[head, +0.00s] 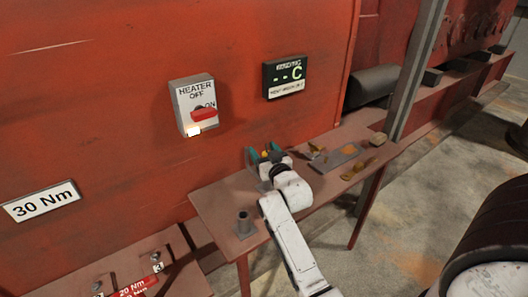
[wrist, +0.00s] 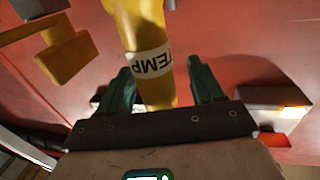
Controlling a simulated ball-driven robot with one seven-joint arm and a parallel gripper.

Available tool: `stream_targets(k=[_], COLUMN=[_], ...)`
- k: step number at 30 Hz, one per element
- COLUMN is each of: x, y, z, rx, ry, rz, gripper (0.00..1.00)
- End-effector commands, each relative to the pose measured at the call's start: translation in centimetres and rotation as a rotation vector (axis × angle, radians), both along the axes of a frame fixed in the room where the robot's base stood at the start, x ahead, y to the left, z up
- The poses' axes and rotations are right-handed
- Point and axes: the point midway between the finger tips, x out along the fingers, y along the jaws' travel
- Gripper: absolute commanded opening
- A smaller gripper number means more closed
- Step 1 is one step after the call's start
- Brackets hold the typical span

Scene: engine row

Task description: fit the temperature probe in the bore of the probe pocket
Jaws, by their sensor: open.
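The temperature probe (wrist: 145,60) is a yellow rod with a white band marked TEMP. In the wrist view it runs down from the top edge, between the two teal fingers of my gripper (wrist: 160,72). The fingers are open, with a gap visible on each side of the probe. In the head view my gripper (head: 264,155) is over the back of the red bench, and only a bit of orange-yellow shows between its fingers. The probe pocket (head: 244,224), a grey upright cylinder on a base, stands at the bench's front left, apart from my gripper. Its bore opening faces up.
A grey tray (head: 328,162) with an orange patch lies right of my gripper, with small yellow pieces (head: 318,152) around it. A heater switch box (head: 194,105) and a display (head: 288,76) reading "-- C" hang on the red wall. The bench between pocket and gripper looks clear.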

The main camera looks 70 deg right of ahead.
Motion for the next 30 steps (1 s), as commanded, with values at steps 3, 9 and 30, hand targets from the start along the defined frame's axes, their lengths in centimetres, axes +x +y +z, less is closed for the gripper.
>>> stream_targets(k=[3,9,30], x=[-0.2,-1.8,-7.9], y=[0.2,1.8,7.4], z=[-0.1,-0.3,0.0], rx=[0.001,0.0,-0.001], ry=[0.001,0.003,-0.001], rz=[0.0,0.002,0.0], gripper=[0.66,0.66,0.66])
